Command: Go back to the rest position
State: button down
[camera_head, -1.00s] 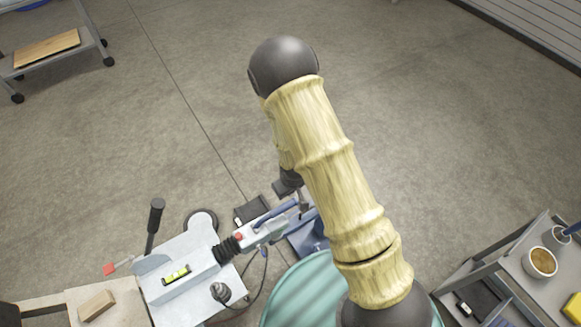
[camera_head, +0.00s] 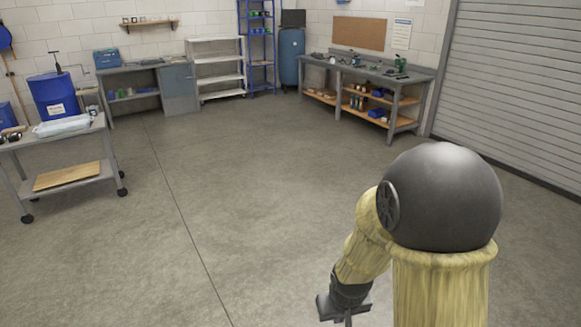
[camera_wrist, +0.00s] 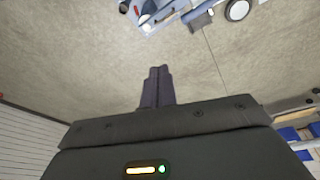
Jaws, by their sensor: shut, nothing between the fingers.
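My gripper (camera_wrist: 157,75) is shut and empty in the wrist view, with its two dark fingers together over bare floor. In the head view my gripper (camera_head: 347,316) hangs at the bottom edge below my bent arm, and its fingertips are mostly cut off. The trailer is out of the head view.
A wheeled cart (camera_head: 62,150) stands at the left. A workbench (camera_head: 375,85) stands at the back right beside a roller door (camera_head: 515,90). A white shelf (camera_head: 217,70) is at the back wall. The concrete floor (camera_head: 230,180) between is clear.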

jog(key=s+d+r+m, duration=0.2)
jog(key=s+d+r, duration=0.2)
jog(key=s+r, duration=0.3)
jog(key=shift+r+p, duration=0.45)
jog(key=shift+r, duration=0.2)
jog(key=shift+w+a, duration=0.1)
jog(key=shift+w, duration=0.05)
